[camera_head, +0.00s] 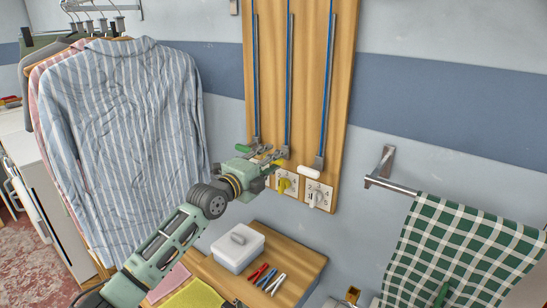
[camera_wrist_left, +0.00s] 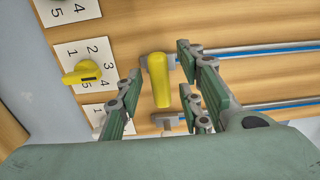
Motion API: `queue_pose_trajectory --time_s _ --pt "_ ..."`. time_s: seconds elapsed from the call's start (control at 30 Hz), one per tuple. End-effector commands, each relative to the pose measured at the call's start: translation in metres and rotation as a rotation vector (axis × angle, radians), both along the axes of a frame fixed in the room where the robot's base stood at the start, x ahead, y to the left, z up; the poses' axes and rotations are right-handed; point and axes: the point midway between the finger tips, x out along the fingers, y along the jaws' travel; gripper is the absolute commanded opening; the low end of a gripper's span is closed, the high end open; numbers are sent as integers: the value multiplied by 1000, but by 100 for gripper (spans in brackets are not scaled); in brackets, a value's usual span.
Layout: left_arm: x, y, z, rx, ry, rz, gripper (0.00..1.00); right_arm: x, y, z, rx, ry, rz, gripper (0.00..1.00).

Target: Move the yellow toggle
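My left gripper (camera_head: 272,156) is at the lower end of the middle rod on the wooden board. In the left wrist view the open gripper (camera_wrist_left: 164,100) has its fingers on either side of a yellow handle (camera_wrist_left: 160,82) on a metal slider. Gaps show between the handle and the fingers. In the head view the gripper mostly hides this handle. A separate yellow knob (camera_wrist_left: 82,73) sits on a numbered white plate, outside the fingers; it also shows in the head view (camera_head: 283,185), just below the gripper. My right gripper is not in view.
The wooden board (camera_head: 335,90) carries three rods. A green handle (camera_head: 243,148) is left of the gripper, a white handle (camera_head: 309,172) right. Hanging shirts (camera_head: 125,120) are left, a checked cloth (camera_head: 460,250) right.

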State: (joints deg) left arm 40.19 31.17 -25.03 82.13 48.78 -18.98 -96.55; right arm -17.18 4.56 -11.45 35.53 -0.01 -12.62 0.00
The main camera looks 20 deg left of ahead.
Motion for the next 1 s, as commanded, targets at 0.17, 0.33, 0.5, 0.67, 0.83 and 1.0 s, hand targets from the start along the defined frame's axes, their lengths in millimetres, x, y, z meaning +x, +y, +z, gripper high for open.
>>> queue_pose_trajectory --time_s 0.17,0.33,0.5,0.67,0.83,1.0 --pt "8 -3 0 -1 1 0 34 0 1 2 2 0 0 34" --pt "8 -3 0 0 1 0 34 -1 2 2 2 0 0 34" --pt "8 -3 -1 0 1 0 26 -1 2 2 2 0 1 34" --pt "8 -3 -1 0 1 0 12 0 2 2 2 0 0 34" --pt "8 -3 -1 0 1 0 0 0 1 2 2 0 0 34" --pt "8 -3 -1 0 1 0 0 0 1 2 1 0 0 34"
